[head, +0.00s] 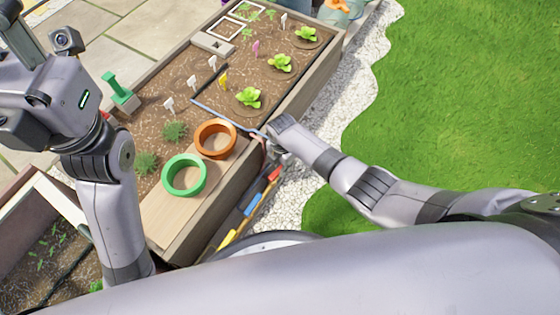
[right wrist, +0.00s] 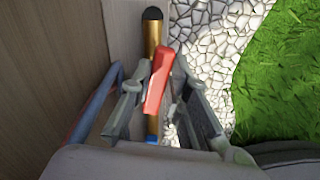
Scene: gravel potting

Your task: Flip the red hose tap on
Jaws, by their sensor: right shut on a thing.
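In the right wrist view, the red tap lever (right wrist: 159,82) stands tilted in front of a brass pipe (right wrist: 152,38) with a dark round end. My right gripper (right wrist: 162,72) has one finger on each side of the red lever and is shut on it.
The wooden planter (head: 284,108) holds soil, seedlings and markers. A green ring pot (head: 168,188) and an orange ring pot (head: 201,150) stand on its near end. Coloured pieces line its side. White gravel (head: 297,190) and lawn (head: 450,100) lie to the right.

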